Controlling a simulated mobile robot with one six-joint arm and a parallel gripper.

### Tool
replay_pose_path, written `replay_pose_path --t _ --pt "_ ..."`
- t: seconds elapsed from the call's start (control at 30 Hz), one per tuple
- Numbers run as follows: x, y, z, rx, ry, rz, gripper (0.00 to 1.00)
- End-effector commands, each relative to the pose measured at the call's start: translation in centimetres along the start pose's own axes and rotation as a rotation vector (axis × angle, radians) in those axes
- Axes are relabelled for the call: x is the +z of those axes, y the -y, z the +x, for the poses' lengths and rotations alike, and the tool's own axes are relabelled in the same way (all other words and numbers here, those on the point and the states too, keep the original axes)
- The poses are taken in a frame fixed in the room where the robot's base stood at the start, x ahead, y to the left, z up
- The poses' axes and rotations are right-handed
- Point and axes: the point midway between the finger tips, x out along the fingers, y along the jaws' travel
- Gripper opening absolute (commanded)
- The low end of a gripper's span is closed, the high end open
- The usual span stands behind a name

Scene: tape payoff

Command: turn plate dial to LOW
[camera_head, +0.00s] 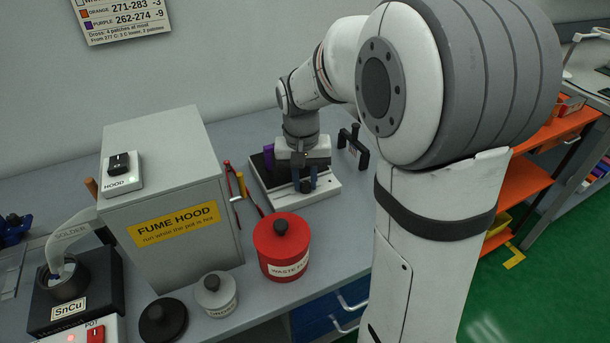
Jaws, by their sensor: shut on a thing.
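The hot plate (326,189) is a low white unit with a black top, on the bench behind the red waste can. My arm reaches down over it from behind. My gripper (304,182) points down at the plate's front part, with its two dark fingers around a small dark knob, the plate dial (305,187). The fingers are shut on the dial. The dial's pointer and the LOW mark are too small or hidden to read.
A red waste can (281,252) stands in front of the plate. The grey fume hood box (170,200) is at left, with red and yellow hand tools (238,188) beside it. A black stand (354,147) is right of the plate. The solder pot (70,290) is at far left.

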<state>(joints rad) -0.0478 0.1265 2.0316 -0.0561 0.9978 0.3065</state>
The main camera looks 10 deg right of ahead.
Motion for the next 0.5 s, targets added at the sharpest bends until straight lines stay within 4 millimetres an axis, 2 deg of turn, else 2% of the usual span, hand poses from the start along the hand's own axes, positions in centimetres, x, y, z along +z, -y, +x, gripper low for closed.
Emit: replay_pose_path --t 0.5 --pt "-0.11 -0.02 -0.14 -0.001 0.019 0.418 0.0"
